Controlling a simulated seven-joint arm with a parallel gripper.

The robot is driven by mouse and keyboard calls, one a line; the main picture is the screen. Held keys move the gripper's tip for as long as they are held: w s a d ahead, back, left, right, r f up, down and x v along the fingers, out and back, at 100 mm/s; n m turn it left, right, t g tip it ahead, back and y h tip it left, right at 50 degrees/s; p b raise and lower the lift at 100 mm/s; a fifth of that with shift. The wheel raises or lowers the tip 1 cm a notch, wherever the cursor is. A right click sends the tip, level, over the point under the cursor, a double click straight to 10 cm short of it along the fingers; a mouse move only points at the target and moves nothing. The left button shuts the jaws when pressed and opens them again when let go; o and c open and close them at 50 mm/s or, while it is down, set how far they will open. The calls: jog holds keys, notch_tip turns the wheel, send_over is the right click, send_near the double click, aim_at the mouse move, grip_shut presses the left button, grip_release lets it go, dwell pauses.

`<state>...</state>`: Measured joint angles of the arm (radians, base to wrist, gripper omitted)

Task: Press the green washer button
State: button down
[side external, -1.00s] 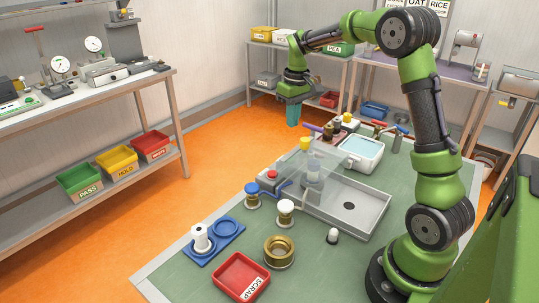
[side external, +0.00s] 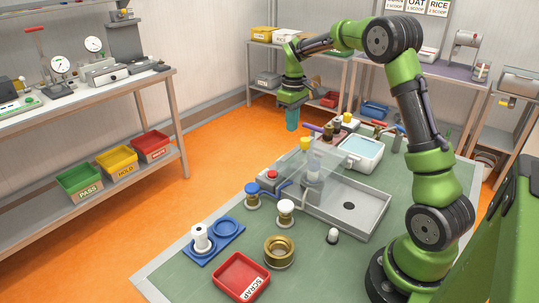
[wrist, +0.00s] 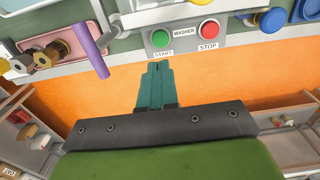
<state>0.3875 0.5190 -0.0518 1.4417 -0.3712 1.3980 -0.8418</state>
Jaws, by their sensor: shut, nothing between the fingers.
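The green washer button (wrist: 160,38) is a round green button labelled START on a grey panel at the top of the wrist view. The red STOP button (wrist: 209,31) sits to its right, with a WASHER label between them. My gripper (wrist: 158,66) has teal fingers pressed together and empty. Its tips appear just below the START label in the wrist view, apart from the button as far as I can tell. In the side external view my gripper (side external: 292,128) hangs pointing down beyond the table's far edge. The green button is not distinguishable there.
The red button (side external: 272,174), a clear shield (side external: 318,158) and a grey sink tray (side external: 370,212) are on the green table. A purple-handled part (wrist: 88,50) and brass fittings lie left of the panel; a blue knob (wrist: 271,19) is right. Orange floor lies below my gripper.

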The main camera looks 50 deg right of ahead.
notch_tip(320, 180, down, 10)
jog(key=shift+f, duration=0.1)
dwell(0.4)
